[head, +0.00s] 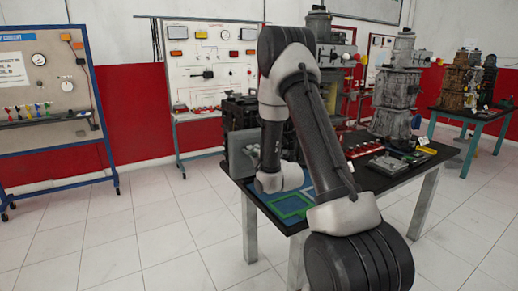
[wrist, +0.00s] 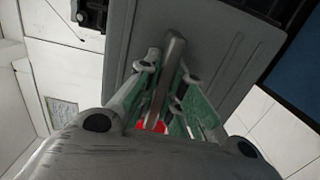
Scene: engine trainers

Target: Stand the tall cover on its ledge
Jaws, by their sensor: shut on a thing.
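The tall cover (wrist: 215,45) is a flat grey panel that fills the upper middle of the wrist view, tilted in the picture. A grey bar-like handle (wrist: 172,50) stands out from it. My gripper (wrist: 162,88), with green-lined fingers, is shut on this handle from both sides. In the head view a grey panel (head: 240,152), seemingly the same cover, shows beside the dark engine block (head: 238,112), just left of my wrist. My gripper's fingers are hidden there. I cannot make out the ledge, or whether the cover touches anything below.
The black-topped table (head: 418,168) carries a green outlined frame (head: 290,206) in front and a row of red parts (head: 366,149). A grey engine tower (head: 395,90) stands further right. White tiled floor lies open at left. Training boards (head: 215,65) stand behind.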

